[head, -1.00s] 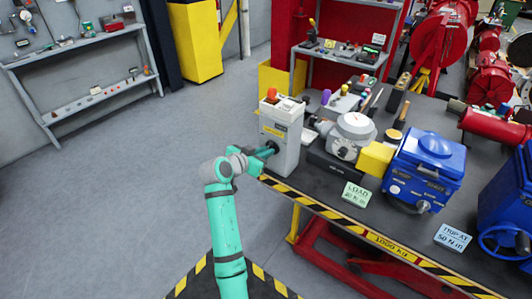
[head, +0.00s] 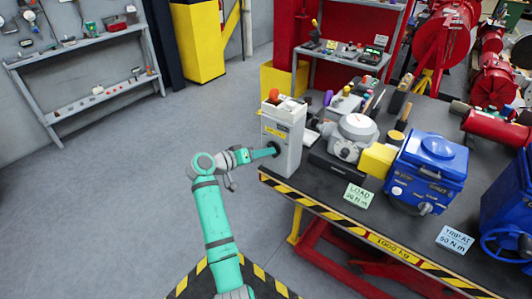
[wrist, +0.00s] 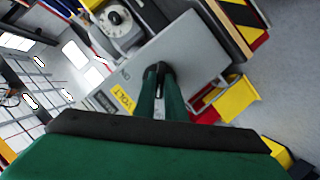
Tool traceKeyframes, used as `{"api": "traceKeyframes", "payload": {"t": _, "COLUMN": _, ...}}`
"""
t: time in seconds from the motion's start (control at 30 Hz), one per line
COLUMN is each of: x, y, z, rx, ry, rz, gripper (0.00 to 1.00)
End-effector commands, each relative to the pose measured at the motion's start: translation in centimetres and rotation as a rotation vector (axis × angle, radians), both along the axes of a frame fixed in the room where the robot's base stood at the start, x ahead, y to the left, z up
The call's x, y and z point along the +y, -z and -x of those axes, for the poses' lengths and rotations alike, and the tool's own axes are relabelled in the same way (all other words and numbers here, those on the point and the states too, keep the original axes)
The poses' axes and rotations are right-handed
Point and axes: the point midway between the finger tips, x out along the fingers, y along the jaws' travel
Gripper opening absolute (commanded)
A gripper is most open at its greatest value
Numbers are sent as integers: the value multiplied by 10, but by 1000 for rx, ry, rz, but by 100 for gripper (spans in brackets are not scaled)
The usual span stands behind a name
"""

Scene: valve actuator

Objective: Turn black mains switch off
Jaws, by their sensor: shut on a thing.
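The grey switch box (head: 287,148) stands upright at the near left corner of the table, with a yellow label and a red-orange knob on top. The black mains switch (wrist: 160,67) is on its side face. My gripper (head: 274,149) reaches it from the left, with its fingertips at that face. In the wrist view, my green fingers (wrist: 158,85) are closed around the black switch, which they largely hide.
A grey round-topped valve actuator (head: 354,135), a yellow block (head: 377,160) and a blue unit (head: 428,168) stand to the right on the dark table. The table's striped front edge (head: 330,215) is near my arm. The floor at left is clear.

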Motion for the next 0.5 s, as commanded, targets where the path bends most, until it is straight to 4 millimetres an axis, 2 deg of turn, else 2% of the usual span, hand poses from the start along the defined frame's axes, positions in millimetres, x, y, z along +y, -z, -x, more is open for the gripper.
{"api": "traceKeyframes", "payload": {"t": 0.5, "x": 0, "y": 2, "z": 0, "rx": 40, "ry": 0, "rz": 50, "gripper": 0}}
